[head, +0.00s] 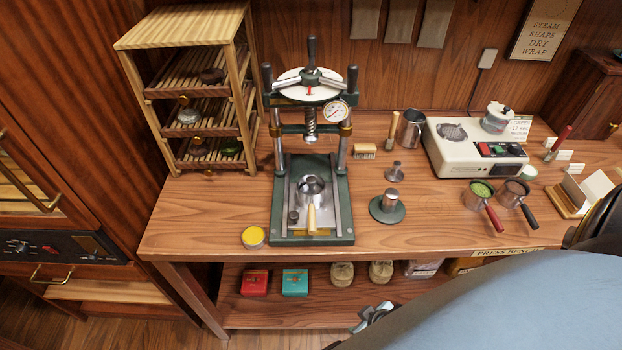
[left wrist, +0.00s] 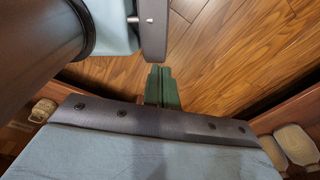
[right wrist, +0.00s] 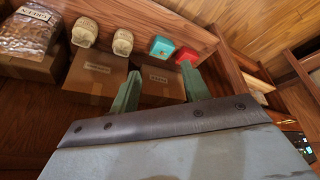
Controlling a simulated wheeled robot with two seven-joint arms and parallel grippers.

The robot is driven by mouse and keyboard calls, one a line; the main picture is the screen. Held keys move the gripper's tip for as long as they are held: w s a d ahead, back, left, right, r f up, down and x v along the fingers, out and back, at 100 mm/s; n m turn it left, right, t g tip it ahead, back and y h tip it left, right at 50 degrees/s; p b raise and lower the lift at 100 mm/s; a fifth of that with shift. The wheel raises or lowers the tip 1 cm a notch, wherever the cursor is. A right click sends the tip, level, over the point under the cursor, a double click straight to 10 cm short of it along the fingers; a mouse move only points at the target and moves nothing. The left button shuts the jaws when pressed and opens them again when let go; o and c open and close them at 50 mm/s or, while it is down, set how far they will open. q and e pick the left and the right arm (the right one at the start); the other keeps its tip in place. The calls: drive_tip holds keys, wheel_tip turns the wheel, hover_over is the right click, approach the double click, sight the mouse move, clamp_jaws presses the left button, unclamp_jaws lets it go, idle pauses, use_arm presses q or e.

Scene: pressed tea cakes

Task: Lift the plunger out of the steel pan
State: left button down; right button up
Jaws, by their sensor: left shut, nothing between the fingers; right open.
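The steel pan (head: 315,197) with its pale handle (head: 311,218) sits on the base of the green press (head: 346,220). A round steel piece that looks like the plunger (head: 312,183) stands inside the pan; its lower part is hidden. My right gripper (head: 372,316) is low in front of the bench, well below and to the right of the pan. In the right wrist view its green fingers (right wrist: 160,90) are apart and empty, facing the lower shelf. My left gripper shows only in the left wrist view, with its fingers (left wrist: 162,88) together over the floor.
The press screw (head: 310,125) hangs above the pan. A yellow tin (head: 253,237) sits left of the press. The bench's front edge (head: 400,257) overhangs a shelf with boxes (head: 295,282).

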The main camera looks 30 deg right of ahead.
drive_tip(key=w+r+t+p, duration=0.1)
drive_tip(key=w+r+p, duration=0.15)
drive_tip(key=r, duration=0.65)
drive_tip(key=w+r+t+p, duration=0.1)
drive_tip(key=w+r, duration=0.3)
drive_tip(key=r, duration=0.5)
drive_tip(key=n+t+y+p, duration=0.1)
drive_tip(key=t+y+p, duration=0.15)
drive_tip(key=t, duration=0.35)
approach(312, 179)
drive_tip(key=shift+x, duration=4.3)
use_arm(q)
wheel_tip(312, 179, up, 7)
drive_tip(key=w, duration=0.1)
drive_tip(key=shift+w+f, duration=0.15)
drive_tip(key=shift+w, duration=0.15)
use_arm(e)
drive_tip(key=shift+s+a, duration=0.1)
drive_tip(key=shift+t, duration=0.3)
clamp_jaws()
